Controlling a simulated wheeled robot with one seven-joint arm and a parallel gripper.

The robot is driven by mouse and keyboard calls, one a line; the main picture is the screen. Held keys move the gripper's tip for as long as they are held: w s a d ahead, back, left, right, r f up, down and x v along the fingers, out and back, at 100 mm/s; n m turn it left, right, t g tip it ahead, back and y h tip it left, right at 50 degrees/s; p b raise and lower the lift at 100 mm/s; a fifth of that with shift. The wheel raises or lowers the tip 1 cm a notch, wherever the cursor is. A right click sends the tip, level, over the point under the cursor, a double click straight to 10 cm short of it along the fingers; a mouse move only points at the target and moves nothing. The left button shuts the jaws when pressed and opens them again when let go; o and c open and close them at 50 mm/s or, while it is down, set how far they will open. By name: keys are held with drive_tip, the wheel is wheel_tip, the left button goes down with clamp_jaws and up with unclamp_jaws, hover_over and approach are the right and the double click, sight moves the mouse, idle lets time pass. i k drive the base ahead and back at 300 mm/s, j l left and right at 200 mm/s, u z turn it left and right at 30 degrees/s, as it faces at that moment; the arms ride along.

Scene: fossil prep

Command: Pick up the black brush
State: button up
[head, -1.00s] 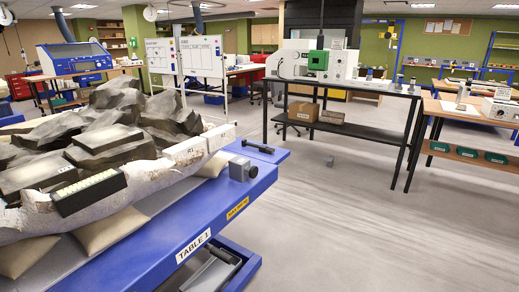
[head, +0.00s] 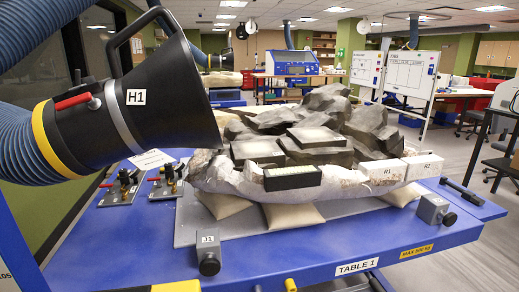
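I cannot pick out the black brush with certainty. A slim black bar-like object (head: 461,191) lies at the right end of the blue table (head: 310,262) marked TABLE 1; it is too small to tell whether it is a brush or a handle. A black rectangular block (head: 293,178) with a pale top sits at the front of the rock specimen (head: 330,125), and I cannot tell what it is. My gripper is not in view.
A large black extraction hood (head: 135,100) marked H1 hangs over the table's left side. Valves (head: 122,187) stand below it. Grey blocks (head: 433,209) and J1 (head: 208,254) sit at the table edge. Open floor (head: 485,250) lies at right.

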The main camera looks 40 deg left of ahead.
sight(468, 196)
drive_tip(key=u, duration=0.5)
drive_tip(key=i+l+u, duration=0.2)
drive_tip(key=l+u, duration=0.15)
drive_tip(key=i+l+u, duration=0.1)
drive_tip(key=l+u, duration=0.25)
drive_tip(key=i+l+u, duration=0.1)
drive_tip(key=l+u, duration=0.25)
drive_tip(key=l, duration=0.15)
drive_tip(key=l+u, duration=0.25)
drive_tip(key=l, duration=1.15)
drive_tip(key=l+u, duration=0.25)
drive_tip(key=l, duration=1.95)
drive_tip(key=k+l, duration=0.1)
drive_tip(key=l, duration=0.65)
drive_tip(key=i, duration=1)
